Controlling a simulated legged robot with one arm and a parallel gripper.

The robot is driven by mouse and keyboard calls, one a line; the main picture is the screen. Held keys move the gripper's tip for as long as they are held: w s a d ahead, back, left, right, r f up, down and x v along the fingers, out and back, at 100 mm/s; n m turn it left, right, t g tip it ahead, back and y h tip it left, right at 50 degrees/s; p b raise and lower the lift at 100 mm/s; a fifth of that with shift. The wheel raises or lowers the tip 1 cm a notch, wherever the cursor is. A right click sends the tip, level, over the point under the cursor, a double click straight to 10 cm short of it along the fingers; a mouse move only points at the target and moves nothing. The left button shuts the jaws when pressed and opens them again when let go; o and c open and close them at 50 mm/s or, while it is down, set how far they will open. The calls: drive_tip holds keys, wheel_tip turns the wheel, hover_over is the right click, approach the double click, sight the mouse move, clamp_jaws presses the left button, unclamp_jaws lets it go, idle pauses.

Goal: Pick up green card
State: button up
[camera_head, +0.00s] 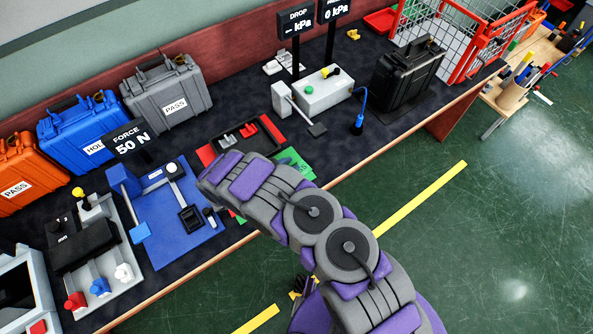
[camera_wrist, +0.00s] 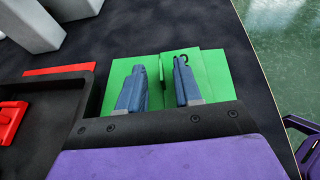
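Green cards lie flat on the dark bench top. In the head view a green card (camera_head: 294,162) shows just beyond my arm, partly covered by it, with faint dark marking. In the wrist view overlapping green pieces lie under my gripper (camera_wrist: 159,68): a left green area (camera_wrist: 118,78) and a right green card (camera_wrist: 216,72). A dark curved mark shows by the right finger. My gripper is open, its two blue-grey fingers apart over the green, with nothing between them. I cannot tell whether the fingertips touch a card. The gripper's body hides the near part of the cards.
A black tray (camera_wrist: 50,95) with red items sits left of the cards, over a red card (camera_wrist: 60,69). A grey device (camera_head: 326,92) stands behind, and a blue fixture (camera_head: 176,232) is at left. The bench edge drops to the green floor close at right.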

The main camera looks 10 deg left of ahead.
drive_tip(key=shift+d, duration=0.1)
clamp_jaws()
idle(0.7)
